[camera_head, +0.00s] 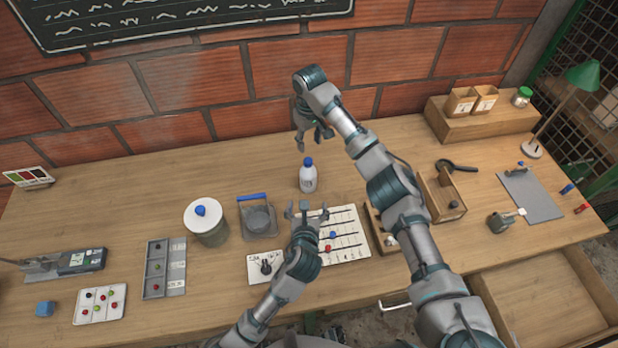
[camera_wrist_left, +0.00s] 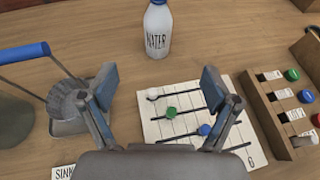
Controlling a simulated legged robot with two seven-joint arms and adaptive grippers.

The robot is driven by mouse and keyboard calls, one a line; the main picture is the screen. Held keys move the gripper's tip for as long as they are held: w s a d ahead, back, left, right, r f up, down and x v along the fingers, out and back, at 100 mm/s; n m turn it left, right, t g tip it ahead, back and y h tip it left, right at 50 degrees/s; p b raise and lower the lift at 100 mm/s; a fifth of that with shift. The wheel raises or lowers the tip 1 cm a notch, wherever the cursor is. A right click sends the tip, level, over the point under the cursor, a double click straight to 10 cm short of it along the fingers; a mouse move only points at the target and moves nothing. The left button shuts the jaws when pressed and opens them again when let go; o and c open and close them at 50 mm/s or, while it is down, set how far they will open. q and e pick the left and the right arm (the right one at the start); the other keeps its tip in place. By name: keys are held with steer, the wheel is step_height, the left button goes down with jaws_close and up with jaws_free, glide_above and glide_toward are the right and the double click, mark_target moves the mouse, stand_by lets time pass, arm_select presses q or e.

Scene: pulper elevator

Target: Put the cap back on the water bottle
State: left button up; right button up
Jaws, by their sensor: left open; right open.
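The white water bottle (camera_head: 308,180) stands upright near the middle of the table. A blue cap (camera_head: 308,161) sits on its top; I cannot tell how tightly it is seated. The bottle (camera_wrist_left: 157,32) also shows in the left wrist view, with a blue edge at its top. My right gripper (camera_head: 314,143) is open and empty, fingers pointing down, just above and behind the cap in the picture, apart from it. My left gripper (camera_head: 306,210) is open and empty on the near side of the bottle, its fingers toward the bottle and not touching it.
A lined white board (camera_head: 350,240) with coloured pieces lies beside my left gripper. A clear container with a blue handle (camera_head: 258,220) and a blue-knobbed jar (camera_head: 207,225) stand left. A wooden rack (camera_head: 380,228) is right. Table around the bottle is clear.

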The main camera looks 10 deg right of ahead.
mark_target(308, 178)
arm_select(q)
steer(key=x, duration=1.7)
steer(key=shift+w+f, duration=0.1)
steer(key=shift+a, duration=0.15)
jaws_close()
